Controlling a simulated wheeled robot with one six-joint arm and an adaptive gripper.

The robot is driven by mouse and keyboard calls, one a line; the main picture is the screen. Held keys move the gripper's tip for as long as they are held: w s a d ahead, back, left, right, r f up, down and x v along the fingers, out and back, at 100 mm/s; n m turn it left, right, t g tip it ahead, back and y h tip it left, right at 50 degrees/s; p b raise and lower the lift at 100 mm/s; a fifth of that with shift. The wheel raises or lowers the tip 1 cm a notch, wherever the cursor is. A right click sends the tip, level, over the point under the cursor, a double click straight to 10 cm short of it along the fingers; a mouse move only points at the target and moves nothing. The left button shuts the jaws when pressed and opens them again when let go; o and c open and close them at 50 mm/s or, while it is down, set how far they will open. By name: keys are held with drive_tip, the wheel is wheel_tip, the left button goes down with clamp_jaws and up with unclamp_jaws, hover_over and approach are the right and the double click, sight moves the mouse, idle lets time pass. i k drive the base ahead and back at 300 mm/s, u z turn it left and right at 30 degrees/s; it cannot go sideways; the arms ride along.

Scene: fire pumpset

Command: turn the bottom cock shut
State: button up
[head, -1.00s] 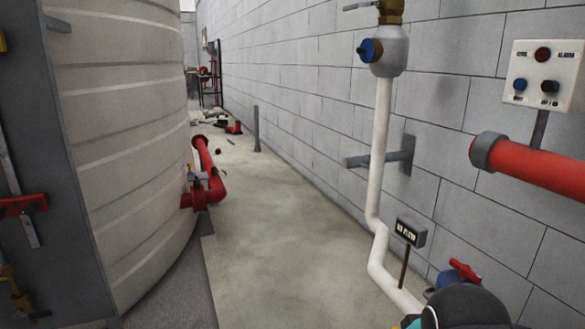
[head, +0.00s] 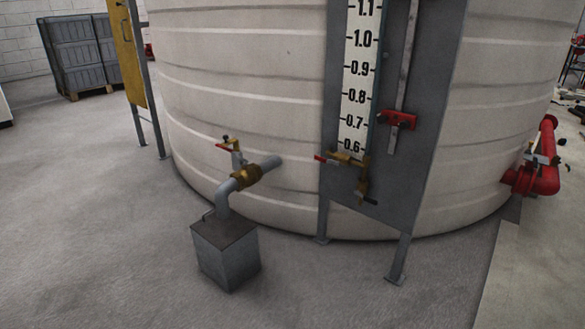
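A brass cock (head: 350,160) sits at the foot of the level gauge, just under the 0.6 mark on the white scale (head: 358,85). Its red-tipped lever points left and lies nearly level. Below it hangs a smaller brass fitting (head: 363,186) with a dark handle pointing down to the right. The gauge is on a grey panel (head: 425,100) standing in front of the pale ribbed tank (head: 240,90). A red pointer block (head: 396,119) sits to the right of the scale. The top of the gauge is out of frame. My gripper is not in view.
A pipe with a brass valve (head: 246,176) leaves the tank at left and bends down to a grey box (head: 226,252) on the floor. The panel's legs reach the floor. A red pipe (head: 545,170) stands at right. Floor in front is clear.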

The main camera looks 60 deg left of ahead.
sight(317, 158)
drive_tip(key=u, duration=0.45)
drive_tip(key=k, duration=1.05)
drive_tip(key=u, duration=1.05)
drive_tip(key=i, duration=1.05)
drive_tip(key=u, duration=0.35)
drive_tip(key=i, duration=1.1)
drive_tip(key=z, duration=3.3)
drive_tip(key=k, duration=0.65)
drive_tip(key=u, duration=1.55)
